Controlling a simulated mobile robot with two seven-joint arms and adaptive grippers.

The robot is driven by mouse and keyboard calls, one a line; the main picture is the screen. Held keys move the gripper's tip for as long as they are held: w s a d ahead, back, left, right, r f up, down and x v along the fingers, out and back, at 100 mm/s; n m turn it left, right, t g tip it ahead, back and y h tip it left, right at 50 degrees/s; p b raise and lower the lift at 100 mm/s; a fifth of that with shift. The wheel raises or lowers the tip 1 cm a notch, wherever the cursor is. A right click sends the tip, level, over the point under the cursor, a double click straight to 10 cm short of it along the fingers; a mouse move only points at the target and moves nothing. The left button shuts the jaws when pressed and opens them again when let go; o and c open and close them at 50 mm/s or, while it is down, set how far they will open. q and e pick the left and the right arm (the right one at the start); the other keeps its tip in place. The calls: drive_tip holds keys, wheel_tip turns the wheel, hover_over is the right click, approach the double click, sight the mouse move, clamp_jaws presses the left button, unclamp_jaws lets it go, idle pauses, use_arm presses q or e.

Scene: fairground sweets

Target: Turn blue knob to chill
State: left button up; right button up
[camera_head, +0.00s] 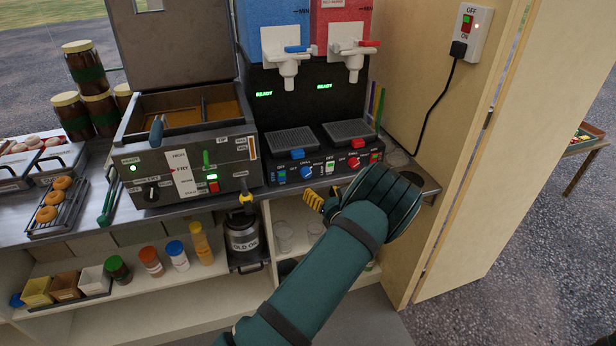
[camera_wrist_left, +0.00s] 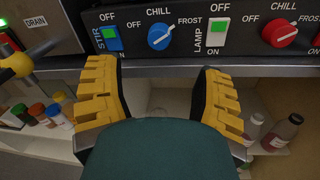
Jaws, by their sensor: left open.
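The blue knob (camera_head: 306,172) is on the front panel of the black slush machine (camera_head: 270,178), under the blue tank. In the left wrist view the blue knob (camera_wrist_left: 160,36) sits below the CHILL label, with OFF to its left and FROST to its right. Its white pointer line slants to the upper right, towards the FROST side. My left gripper (camera_head: 323,199) is in front of the panel and slightly below it. In the left wrist view its yellow-padded fingers (camera_wrist_left: 158,72) are spread wide and empty, with the knob beyond and between them, apart from both. My right gripper is not in view.
A red knob (camera_wrist_left: 280,32) is to the right. The fryer (camera_head: 185,165) stands left, a wooden wall (camera_head: 440,150) right. Shelves with bottles lie below the counter.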

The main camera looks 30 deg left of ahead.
sight(308, 175)
use_arm(q)
drive_tip(key=b+x, duration=0.1)
drive_tip(key=x, duration=0.8)
drive_tip(key=shift+w+a, duration=0.1)
drive_tip(key=shift+a, duration=0.1)
clamp_jaws()
